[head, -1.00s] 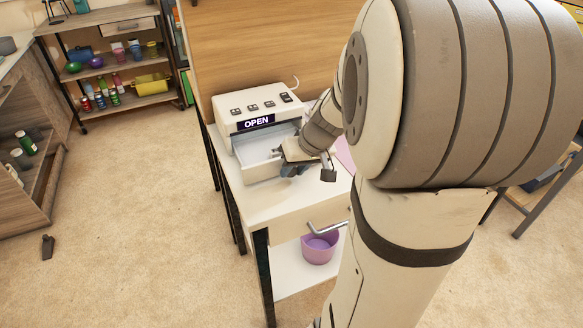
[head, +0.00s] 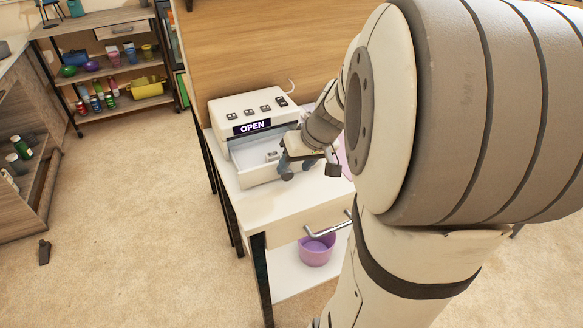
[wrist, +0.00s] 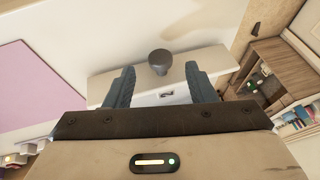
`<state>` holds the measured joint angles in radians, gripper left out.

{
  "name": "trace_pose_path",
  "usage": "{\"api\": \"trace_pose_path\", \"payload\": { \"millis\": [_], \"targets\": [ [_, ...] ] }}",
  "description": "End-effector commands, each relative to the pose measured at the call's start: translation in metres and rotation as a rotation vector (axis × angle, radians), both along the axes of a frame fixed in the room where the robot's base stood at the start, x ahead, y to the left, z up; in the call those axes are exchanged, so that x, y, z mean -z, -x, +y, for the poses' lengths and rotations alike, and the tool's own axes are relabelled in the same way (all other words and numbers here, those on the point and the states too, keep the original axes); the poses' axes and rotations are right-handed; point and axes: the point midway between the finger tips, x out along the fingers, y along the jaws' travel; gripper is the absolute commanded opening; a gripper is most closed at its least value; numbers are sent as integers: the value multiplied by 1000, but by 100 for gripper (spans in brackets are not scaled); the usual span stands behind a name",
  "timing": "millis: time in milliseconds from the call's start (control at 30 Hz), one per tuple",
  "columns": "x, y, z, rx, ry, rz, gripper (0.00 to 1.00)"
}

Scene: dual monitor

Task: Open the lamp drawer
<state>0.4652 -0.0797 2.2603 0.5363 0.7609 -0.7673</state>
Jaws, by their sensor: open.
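A white box-shaped device (head: 252,103) with a dark display reading "OPEN" stands on the white table. Its drawer (head: 246,174) is pulled out at the front, and its inside shows. A small item (head: 272,155) lies in the drawer; it also shows in the wrist view (wrist: 166,93). In the wrist view a dark round knob (wrist: 159,57) stands at the drawer's edge. My gripper (wrist: 160,68) is open, its two fingers apart on either side of the knob's line, with the knob near the tips. In the head view my gripper (head: 288,168) is at the drawer's right front, partly hiding it.
The white table (head: 270,210) has a lower drawer with a metal handle (head: 325,230). A purple bowl (head: 316,250) sits on the shelf below. A wooden panel (head: 270,50) rises behind the device. A pink sheet (wrist: 40,85) lies beside it.

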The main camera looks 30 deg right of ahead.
Motion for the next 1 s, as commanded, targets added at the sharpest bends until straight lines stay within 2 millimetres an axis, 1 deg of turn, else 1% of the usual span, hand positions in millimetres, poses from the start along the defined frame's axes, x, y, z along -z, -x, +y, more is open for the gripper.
{"api": "trace_pose_path", "payload": {
  "millis": [33, 100, 267, 367, 767, 867, 967, 1000],
  "targets": [
    [-12, 4, -3, 2, 1, -3, 50],
    [-21, 8, -5, 3, 1, -2, 50],
    [-35, 15, -8, 3, 1, 0, 50],
    [-37, 16, -8, 1, 1, 0, 50],
    [-37, 16, -8, 0, 0, 1, 50],
    [-46, 18, -2, -5, 2, 8, 50],
    [-67, 27, 15, -18, 14, 33, 50],
    [-79, 33, 24, -24, 22, 48, 50]
  ]
}}
